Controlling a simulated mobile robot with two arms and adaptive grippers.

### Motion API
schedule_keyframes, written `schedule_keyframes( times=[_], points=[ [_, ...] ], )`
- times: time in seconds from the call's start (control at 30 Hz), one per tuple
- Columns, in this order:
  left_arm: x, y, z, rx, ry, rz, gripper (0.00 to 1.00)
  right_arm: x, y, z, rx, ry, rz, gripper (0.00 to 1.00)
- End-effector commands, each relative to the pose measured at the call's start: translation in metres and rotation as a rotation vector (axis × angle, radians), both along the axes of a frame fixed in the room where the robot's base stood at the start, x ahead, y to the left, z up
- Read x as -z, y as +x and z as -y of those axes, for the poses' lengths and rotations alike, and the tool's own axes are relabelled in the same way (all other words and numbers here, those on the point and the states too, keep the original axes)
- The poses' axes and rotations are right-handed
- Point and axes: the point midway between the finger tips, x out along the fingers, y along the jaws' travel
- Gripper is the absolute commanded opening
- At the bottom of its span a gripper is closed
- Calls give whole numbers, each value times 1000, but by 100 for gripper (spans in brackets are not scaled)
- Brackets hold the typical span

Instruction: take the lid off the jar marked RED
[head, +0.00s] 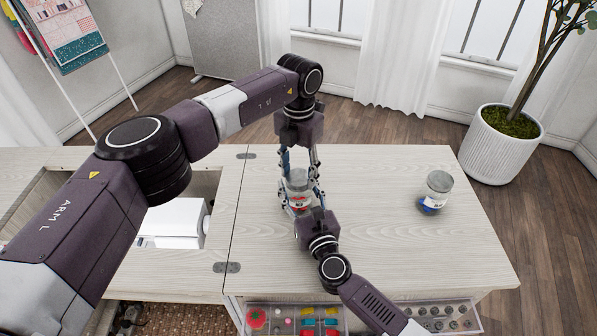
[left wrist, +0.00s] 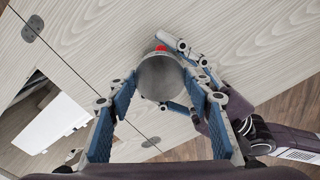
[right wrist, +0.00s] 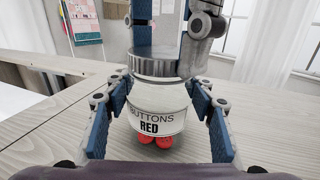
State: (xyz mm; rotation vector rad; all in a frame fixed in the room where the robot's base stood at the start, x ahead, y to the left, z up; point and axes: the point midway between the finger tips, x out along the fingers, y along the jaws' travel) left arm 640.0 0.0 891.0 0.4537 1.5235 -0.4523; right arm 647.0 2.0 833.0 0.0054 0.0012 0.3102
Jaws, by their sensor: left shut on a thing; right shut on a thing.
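The clear glass jar (right wrist: 158,108) has a white label reading BUTTONS RED, with red buttons showing below it. It stands upright on the cabinet top in the head view (head: 299,201). Its grey metal lid (right wrist: 153,62) sits on the jar's mouth; I see no clear gap. The lid also shows from above in the left wrist view (left wrist: 160,78). My left gripper (head: 300,175) comes from above and behind, shut on the lid. My right gripper (head: 302,204) comes from the front, shut around the jar's body. The fingertips partly hide the jar.
Another lidded jar (head: 436,191), with blue contents, stands to the right on the pale wooden top (head: 385,240). A white machine (head: 172,223) sits in the opening at left. Open drawers with sewing items (head: 295,318) lie below the front edge. The top between the jars is clear.

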Motion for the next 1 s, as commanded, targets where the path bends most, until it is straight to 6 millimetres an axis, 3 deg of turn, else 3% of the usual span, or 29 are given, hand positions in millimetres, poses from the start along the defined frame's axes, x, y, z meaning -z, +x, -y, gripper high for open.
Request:
schedule_keyframes(
  times=[1.0],
  points=[
    [-1,1,0,-1899,0,3,17,0,0,0,0,0,0,0]
  ],
)
